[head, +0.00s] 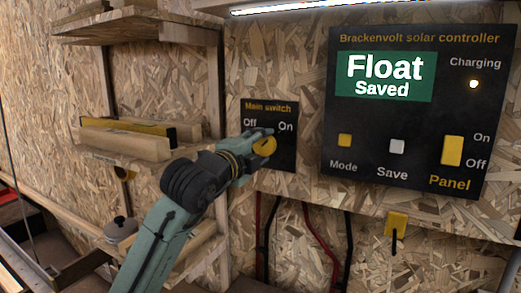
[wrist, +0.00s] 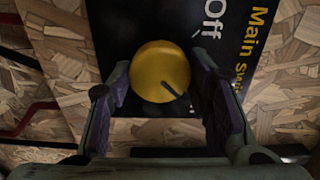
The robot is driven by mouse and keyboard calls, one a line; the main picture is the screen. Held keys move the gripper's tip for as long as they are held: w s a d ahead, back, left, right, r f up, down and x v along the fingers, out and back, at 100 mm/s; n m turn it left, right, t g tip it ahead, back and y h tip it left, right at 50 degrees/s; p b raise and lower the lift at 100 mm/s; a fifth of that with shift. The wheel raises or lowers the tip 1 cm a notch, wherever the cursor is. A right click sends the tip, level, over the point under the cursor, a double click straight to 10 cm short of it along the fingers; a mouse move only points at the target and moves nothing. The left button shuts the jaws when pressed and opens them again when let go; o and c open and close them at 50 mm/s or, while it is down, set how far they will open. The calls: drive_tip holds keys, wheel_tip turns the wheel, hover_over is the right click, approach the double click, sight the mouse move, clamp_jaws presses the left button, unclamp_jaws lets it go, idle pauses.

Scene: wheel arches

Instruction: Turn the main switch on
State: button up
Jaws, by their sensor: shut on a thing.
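The main switch (head: 285,160) is a black plate on the chipboard wall, with "Off" at upper left and "On" at upper right. Its round yellow knob (head: 264,147) shows beside my gripper (head: 258,140) in the head view. In the wrist view, the knob (wrist: 152,68) sits between my gripper's two fingers (wrist: 162,76), which are shut on it. The knob's dark mark points to the lower right there, away from "Off" and toward the plate's "On" side.
The solar controller (head: 425,125) is to the right, showing "Float Saved", a lit charging light (head: 473,84) and a yellow panel switch (head: 452,151). Wooden shelves (head: 135,27) stick out at left. Red and black cables (head: 265,235) hang below the switch.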

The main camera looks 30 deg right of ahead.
idle(0.5)
drive_tip(key=o, duration=1.1)
drive_tip(key=shift+o, duration=0.2)
drive_tip(key=shift+a, duration=0.1)
drive_tip(key=v, duration=1.2)
